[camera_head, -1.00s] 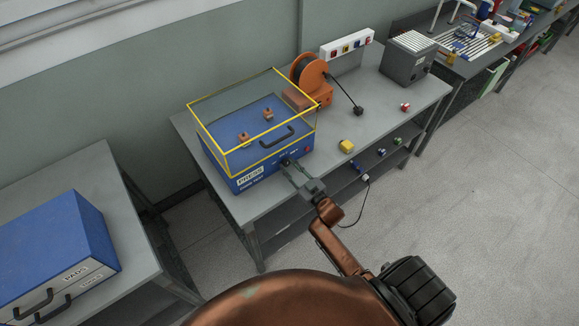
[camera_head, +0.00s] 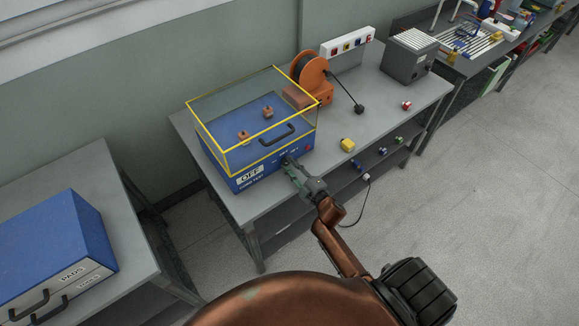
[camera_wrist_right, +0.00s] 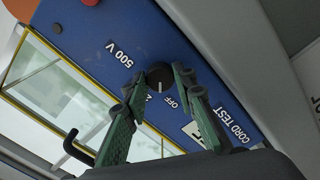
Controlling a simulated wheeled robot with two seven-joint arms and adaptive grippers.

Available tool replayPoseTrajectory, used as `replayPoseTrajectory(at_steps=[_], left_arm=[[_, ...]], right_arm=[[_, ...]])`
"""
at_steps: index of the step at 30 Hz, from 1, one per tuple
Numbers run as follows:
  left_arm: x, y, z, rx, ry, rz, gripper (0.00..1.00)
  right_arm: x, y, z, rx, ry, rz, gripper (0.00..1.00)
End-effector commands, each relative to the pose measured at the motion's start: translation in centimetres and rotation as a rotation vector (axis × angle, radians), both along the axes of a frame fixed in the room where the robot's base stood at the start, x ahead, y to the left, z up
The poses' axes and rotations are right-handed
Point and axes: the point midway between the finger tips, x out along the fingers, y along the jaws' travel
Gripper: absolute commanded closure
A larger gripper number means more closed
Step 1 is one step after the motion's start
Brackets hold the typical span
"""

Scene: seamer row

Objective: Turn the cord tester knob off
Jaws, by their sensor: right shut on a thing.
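The cord tester (camera_head: 222,168) is a blue box with a yellow-framed clear cover on the grey bench. Its front display (camera_head: 250,173) reads OFF. The black knob (camera_wrist_right: 160,76) is on the front panel, between the printed marks "500 V" and "OFF"; its white line lies toward the OFF side. My right gripper (camera_wrist_right: 167,80) has its green fingers shut on the knob, one on each side. In the head view the right gripper (camera_head: 289,162) reaches the tester's front and hides the knob. My left gripper is not in view.
An orange cord reel (camera_head: 312,72) stands behind the tester. A yellow plug (camera_head: 347,145) and a red one (camera_head: 406,105) lie on the bench to the right. A grey ribbed box (camera_head: 408,58) stands farther right. A blue drawer case (camera_head: 45,245) sits on the left bench.

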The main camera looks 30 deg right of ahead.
Motion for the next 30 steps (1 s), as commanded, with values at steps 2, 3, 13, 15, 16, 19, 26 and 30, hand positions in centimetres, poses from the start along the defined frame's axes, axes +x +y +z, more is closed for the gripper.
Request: replayPoseTrajectory(at_steps=[2, 3, 13, 15, 16, 19, 26, 30], left_arm=[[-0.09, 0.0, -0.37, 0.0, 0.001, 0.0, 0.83], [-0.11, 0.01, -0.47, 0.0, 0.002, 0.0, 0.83], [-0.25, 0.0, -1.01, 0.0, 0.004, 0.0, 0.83], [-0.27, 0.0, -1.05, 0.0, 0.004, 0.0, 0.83], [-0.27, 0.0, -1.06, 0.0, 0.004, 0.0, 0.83], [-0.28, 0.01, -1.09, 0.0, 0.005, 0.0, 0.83], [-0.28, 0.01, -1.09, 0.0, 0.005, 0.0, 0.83], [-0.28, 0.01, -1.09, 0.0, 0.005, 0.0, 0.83]], right_arm=[[-0.02, 0.17, -0.19, -0.053, -0.004, 0.002, 0.99], [-0.02, 0.18, -0.2, -0.079, -0.006, 0.002, 0.99], [-0.03, 0.18, -0.13, -0.219, -0.017, 0.002, 0.99], [-0.03, 0.19, -0.11, -0.234, -0.018, 0.002, 0.99], [-0.03, 0.19, -0.1, -0.239, -0.019, 0.002, 0.99], [-0.04, 0.21, -0.09, -0.249, -0.019, 0.004, 0.99], [-0.04, 0.22, -0.09, -0.253, -0.019, 0.004, 0.99], [-0.04, 0.23, -0.1, -0.253, -0.019, 0.004, 0.99]])
